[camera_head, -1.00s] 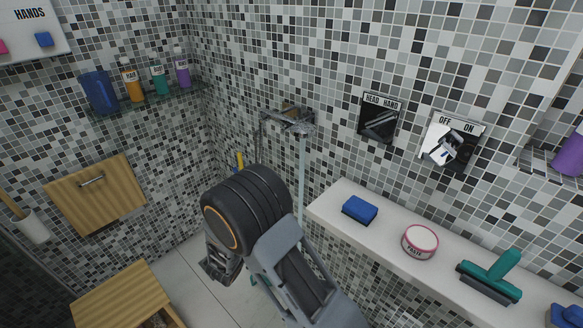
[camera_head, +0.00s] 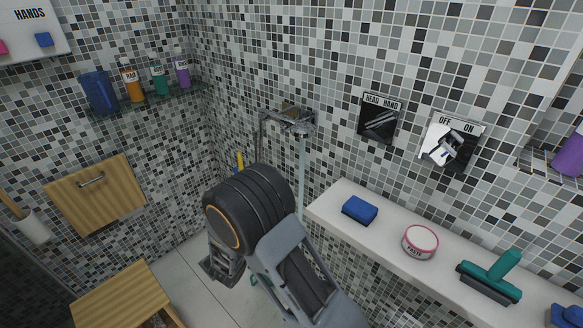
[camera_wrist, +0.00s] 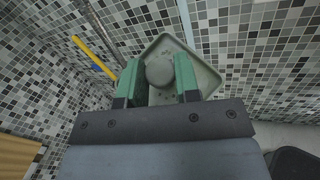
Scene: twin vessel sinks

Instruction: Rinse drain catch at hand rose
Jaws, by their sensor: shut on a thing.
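In the wrist view my gripper (camera_wrist: 160,80) has its two green fingers closed on the round grey knob of the drain catch (camera_wrist: 206,76). The drain catch is a pale grey-green, square dish with rounded corners and small holes by the knob. In the head view my arm hides the fingers and the catch. A chrome shower fitting (camera_head: 289,119) is on the tiled wall beyond my arm, with a pale vertical pipe below it; I cannot make out the hand rose for certain. The HEAD/HAND control (camera_head: 379,118) and the OFF/ON lever (camera_head: 450,145) are on the wall to the right.
A white ledge (camera_head: 385,238) at right carries a blue sponge (camera_head: 360,210), a round paste tin (camera_head: 420,241) and a green squeegee (camera_head: 491,276). A wooden stool (camera_head: 122,296) stands at lower left. A glass shelf with bottles is on the left wall. A yellow stick (camera_wrist: 95,57) leans nearby.

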